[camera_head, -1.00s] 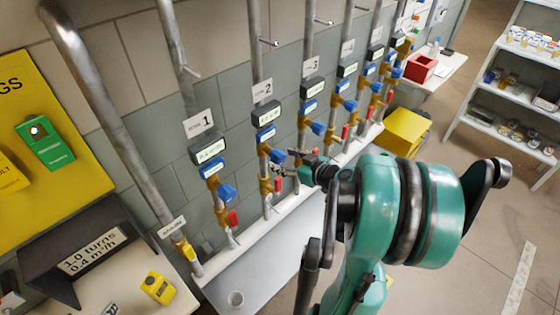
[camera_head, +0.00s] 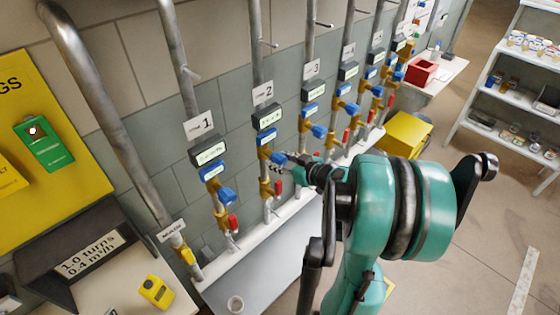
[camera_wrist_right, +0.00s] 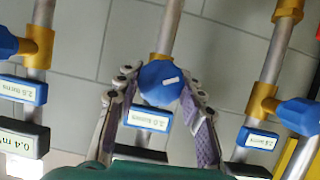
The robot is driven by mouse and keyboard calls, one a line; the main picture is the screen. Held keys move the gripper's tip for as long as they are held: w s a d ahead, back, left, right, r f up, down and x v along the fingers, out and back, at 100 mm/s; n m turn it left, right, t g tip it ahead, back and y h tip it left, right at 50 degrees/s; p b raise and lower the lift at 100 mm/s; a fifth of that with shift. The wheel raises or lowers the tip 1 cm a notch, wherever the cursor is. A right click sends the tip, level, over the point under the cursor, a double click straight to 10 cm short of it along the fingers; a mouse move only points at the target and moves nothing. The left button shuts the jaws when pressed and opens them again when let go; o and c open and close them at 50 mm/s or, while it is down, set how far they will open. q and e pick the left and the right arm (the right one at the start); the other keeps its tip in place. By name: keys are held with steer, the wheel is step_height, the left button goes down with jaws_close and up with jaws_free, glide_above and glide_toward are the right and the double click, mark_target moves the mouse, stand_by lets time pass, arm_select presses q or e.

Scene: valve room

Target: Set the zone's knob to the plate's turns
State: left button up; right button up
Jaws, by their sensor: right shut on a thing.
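The plate (camera_head: 90,254) at lower left in the head view reads "1.0 turns" and "0.4 m³/h". My right gripper (camera_head: 285,163) is at the pipe marked 2, shut on its blue knob (camera_head: 278,157). In the right wrist view the same blue knob (camera_wrist_right: 161,83), with a white mark on its face, sits between the two fingers. A blue turns label (camera_wrist_right: 151,117) lies just below it; its number is too blurred to read. The zone 2 display (camera_head: 267,116) is above the knob in the head view, its digits unreadable. My left gripper is out of view.
Neighbouring pipes carry similar blue knobs, such as zone 1's (camera_head: 226,196) and zone 3's (camera_head: 319,131). Red handles (camera_head: 278,187) sit lower on the pipes. A yellow box (camera_head: 404,134) and shelves (camera_head: 515,95) stand to the right. A yellow device (camera_head: 156,291) lies at the lower left.

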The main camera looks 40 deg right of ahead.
steer(key=m+y+b, duration=0.1)
steer(key=m+y, duration=0.1)
steer(key=m, duration=0.1)
steer(key=shift+d+f, duration=0.1)
steer(key=m+y+b, duration=0.1)
steer(key=m+y, duration=0.1)
steer(key=m, duration=0.1)
steer(key=shift+m+t+y+b, duration=0.3)
steer(key=shift+m+y+b, duration=0.25)
steer(key=shift+m, duration=0.55)
steer(key=shift+m+t+y, duration=0.3)
steer(key=shift+m+y, duration=0.55)
steer(key=shift+m, duration=0.55)
steer(key=o, duration=1.2)
